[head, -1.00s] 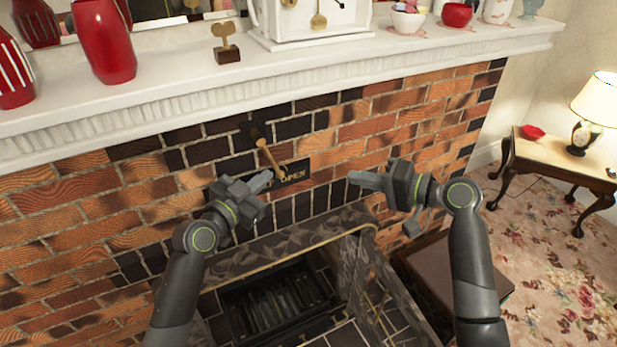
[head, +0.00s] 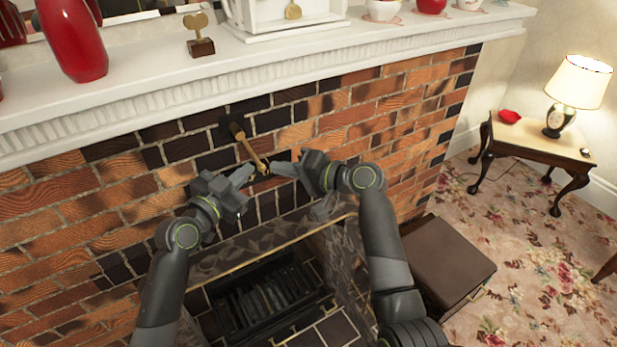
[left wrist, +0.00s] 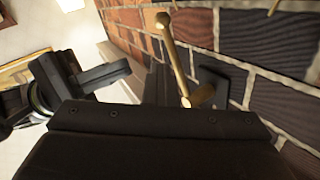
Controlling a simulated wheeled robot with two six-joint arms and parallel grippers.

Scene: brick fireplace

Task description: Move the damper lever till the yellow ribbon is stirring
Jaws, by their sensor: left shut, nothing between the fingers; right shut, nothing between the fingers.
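The brass damper lever (head: 251,149) slants down and right from a dark mount on the brick chimney breast in the head view. In the left wrist view the lever (left wrist: 174,58) stands out from its dark wall plate (left wrist: 212,82). My left gripper (head: 243,174) is shut and empty, just left of the lever's lower end. My right gripper (head: 285,170) is shut and empty, just right of that end. I cannot tell whether either touches it. The lettered plate behind the lever's end is mostly hidden by the grippers. I see no yellow ribbon.
The white mantel (head: 150,110) runs above, bearing a red vase (head: 72,45), a small brass ornament (head: 200,38) and a white clock. Below are the stone fireplace surround and the dark grate (head: 268,300). A brown box (head: 447,262) stands at the right on the flowered carpet.

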